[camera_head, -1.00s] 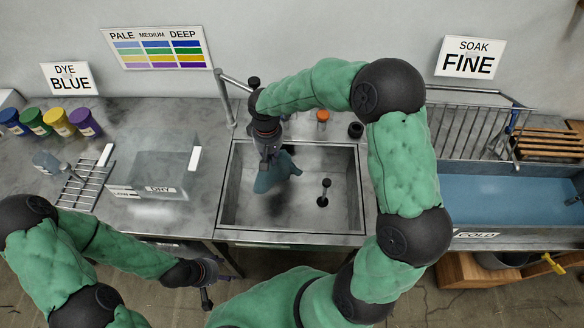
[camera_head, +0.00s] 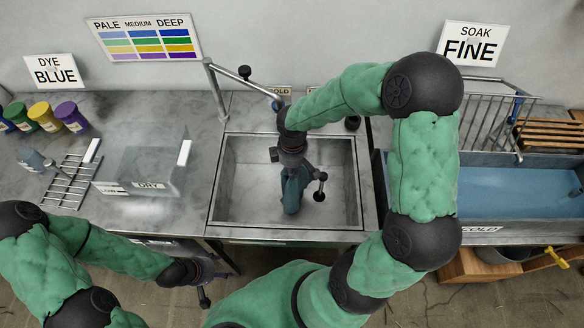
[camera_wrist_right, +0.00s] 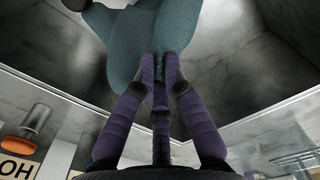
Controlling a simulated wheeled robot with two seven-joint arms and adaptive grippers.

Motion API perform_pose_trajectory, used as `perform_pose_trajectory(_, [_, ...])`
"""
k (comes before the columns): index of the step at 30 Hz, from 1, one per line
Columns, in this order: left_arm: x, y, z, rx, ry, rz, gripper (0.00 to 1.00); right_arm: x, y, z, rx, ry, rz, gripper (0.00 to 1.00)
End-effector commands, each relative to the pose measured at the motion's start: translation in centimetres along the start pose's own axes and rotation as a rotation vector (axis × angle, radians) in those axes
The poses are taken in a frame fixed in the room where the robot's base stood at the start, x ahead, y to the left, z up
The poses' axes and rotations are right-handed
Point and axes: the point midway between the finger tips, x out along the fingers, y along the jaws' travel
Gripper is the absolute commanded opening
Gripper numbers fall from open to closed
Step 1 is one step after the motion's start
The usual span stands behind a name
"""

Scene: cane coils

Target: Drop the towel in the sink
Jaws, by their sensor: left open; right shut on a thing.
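The teal towel (camera_head: 292,192) hangs from my right gripper (camera_head: 291,168) over the middle of the metal sink (camera_head: 240,205) in the head view. In the right wrist view the fingers of my right gripper (camera_wrist_right: 160,72) are shut on the towel (camera_wrist_right: 125,35), which hangs out beyond them. The grey sink walls (camera_wrist_right: 240,85) surround it there. I cannot tell whether the towel's lower end touches the sink floor. My left gripper (camera_head: 206,286) is open and empty, low in front of the counter at the left.
A tap (camera_head: 240,90) stands at the sink's back left. A dark-knobbed fitting (camera_head: 320,188) is close right of the towel. A clear box labelled DRY (camera_head: 140,165) and a wire rack (camera_head: 70,182) stand left. A blue-liquid trough (camera_head: 510,190) is at right.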

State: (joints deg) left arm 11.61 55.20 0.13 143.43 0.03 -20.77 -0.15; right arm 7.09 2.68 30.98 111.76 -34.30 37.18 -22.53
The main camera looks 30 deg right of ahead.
Motion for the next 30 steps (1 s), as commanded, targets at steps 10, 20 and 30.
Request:
perform_pose_trajectory(10, [3.4, -1.2, -0.1, 0.0, 0.0, 0.0, 0.68, 4.2, 0.0, 0.0, 0.002, -0.001, -0.002, 0.0])
perform_pose_trajectory(20, [3.8, -1.4, -0.1, 0.0, 0.0, 0.0, 0.68, 4.8, 0.0, 0.0, 0.002, 0.0, -0.001, 0.0])
perform_pose_trajectory(30, [3.8, -1.4, -0.1, 0.0, 0.0, 0.0, 0.68, 4.8, 0.0, 0.0, 0.002, 0.0, 0.0, 0.39])
